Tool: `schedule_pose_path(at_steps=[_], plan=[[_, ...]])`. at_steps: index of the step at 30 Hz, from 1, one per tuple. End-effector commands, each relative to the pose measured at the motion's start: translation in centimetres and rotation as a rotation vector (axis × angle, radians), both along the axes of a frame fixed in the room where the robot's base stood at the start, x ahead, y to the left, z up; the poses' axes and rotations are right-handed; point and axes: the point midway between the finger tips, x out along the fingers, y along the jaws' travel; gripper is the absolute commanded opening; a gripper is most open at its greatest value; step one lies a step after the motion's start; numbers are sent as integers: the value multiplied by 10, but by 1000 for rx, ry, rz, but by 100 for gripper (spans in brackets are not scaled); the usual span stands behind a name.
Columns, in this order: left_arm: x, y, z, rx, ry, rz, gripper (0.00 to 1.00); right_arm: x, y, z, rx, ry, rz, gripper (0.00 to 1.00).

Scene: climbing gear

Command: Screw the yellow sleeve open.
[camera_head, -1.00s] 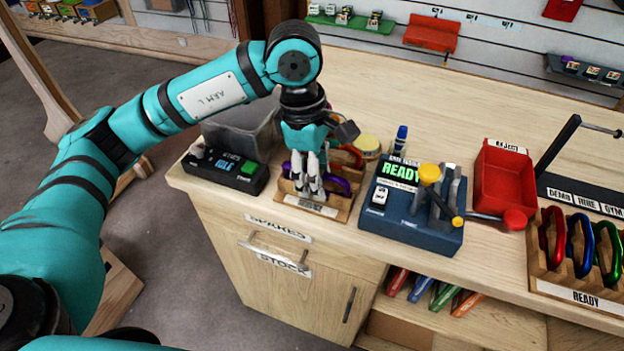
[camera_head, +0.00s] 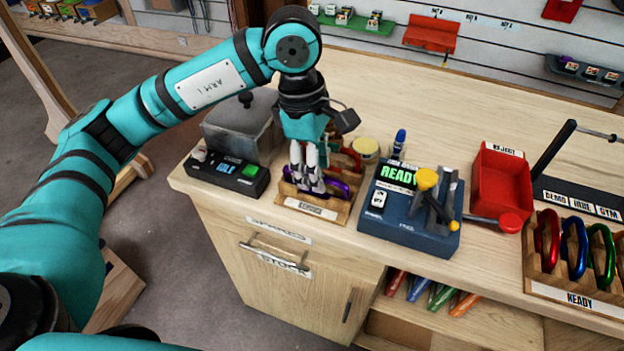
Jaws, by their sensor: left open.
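My left gripper (camera_head: 307,187) points down over the small wooden rack (camera_head: 342,216) at the bench's front edge. Its pale fingers are apart, with nothing clearly between them. A purple carabiner (camera_head: 338,190) stands in the rack close beside the fingertips, and orange-red gear (camera_head: 351,158) shows behind it. The fingers and wrist hide part of the rack. I cannot make out a yellow sleeve on any carabiner there. A yellow knob (camera_head: 427,179) tops the blue device (camera_head: 405,226) to the right, whose screen reads READY. My right gripper is not in view.
A black box with a green button (camera_head: 250,170) and a grey lidded bin (camera_head: 233,126) stand left of the rack. Right are a red REJECT tray (camera_head: 497,205) and a READY rack (camera_head: 578,290) with red, blue and green carabiners.

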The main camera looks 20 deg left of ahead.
Motion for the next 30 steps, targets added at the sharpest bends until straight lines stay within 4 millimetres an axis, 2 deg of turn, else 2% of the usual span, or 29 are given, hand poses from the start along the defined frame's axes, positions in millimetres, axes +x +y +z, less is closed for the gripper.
schedule_pose_path(at_steps=[30], plan=[[-15,0,-2,0,0,0,42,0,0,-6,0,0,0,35]])
